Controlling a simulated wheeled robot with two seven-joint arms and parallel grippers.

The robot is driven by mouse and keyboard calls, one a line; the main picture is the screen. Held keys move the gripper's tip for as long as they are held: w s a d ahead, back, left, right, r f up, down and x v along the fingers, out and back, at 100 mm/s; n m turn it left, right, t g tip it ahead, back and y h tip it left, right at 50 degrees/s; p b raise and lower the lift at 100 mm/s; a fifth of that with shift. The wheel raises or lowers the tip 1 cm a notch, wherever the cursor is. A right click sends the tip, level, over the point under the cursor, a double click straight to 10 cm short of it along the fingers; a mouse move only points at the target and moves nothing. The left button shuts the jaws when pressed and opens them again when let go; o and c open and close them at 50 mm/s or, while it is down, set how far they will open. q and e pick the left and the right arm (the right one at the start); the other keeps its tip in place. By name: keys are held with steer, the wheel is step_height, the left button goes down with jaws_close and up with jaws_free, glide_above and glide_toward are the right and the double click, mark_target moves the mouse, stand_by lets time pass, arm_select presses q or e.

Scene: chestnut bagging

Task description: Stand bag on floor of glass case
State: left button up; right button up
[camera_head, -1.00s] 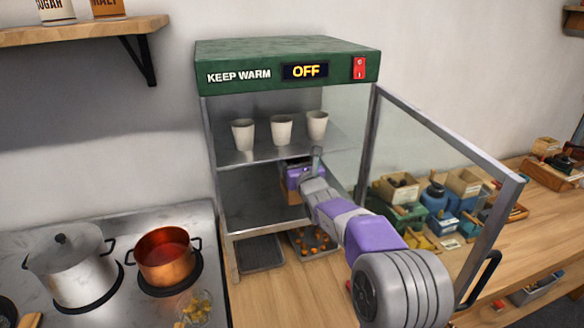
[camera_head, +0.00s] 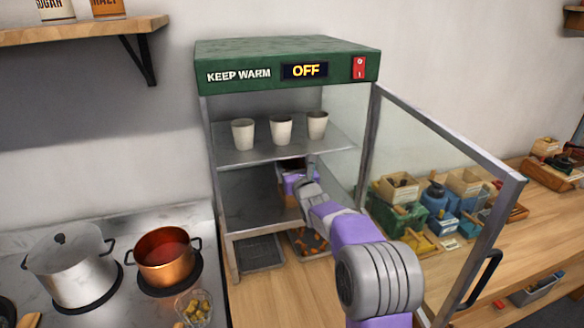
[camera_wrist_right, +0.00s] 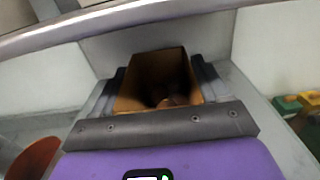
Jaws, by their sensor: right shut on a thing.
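The glass case (camera_head: 217,170) has a green top, a display reading OFF and a glass door (camera_head: 440,150) swung open to the right. My right gripper (camera_head: 290,182) is inside the case, below the shelf with the cups. It is shut on an open-topped brown paper bag (camera_wrist_right: 160,75), with a dark finger on each side of it in the right wrist view. A few brown shapes show inside the bag. In the head view the bag is mostly hidden behind my gripper. I cannot tell whether its base touches the case floor (camera_head: 250,212). My left gripper is not in view.
Three white cups (camera_head: 281,130) stand on the metal shelf (camera_head: 240,155) above my gripper. A dark grille tray (camera_head: 260,252) and a tray with orange-brown pieces (camera_head: 308,243) lie low at the case front. A copper pot (camera_head: 163,262) stands on the stove at left.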

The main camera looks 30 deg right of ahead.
steer(key=o, duration=1.7)
steer(key=shift+f, duration=0.1)
steer(key=shift+o, duration=0.3)
steer(key=shift+r, duration=0.2)
steer(key=p+v, duration=0.3)
steer(key=v, duration=0.9)
steer(key=shift+f, duration=0.1)
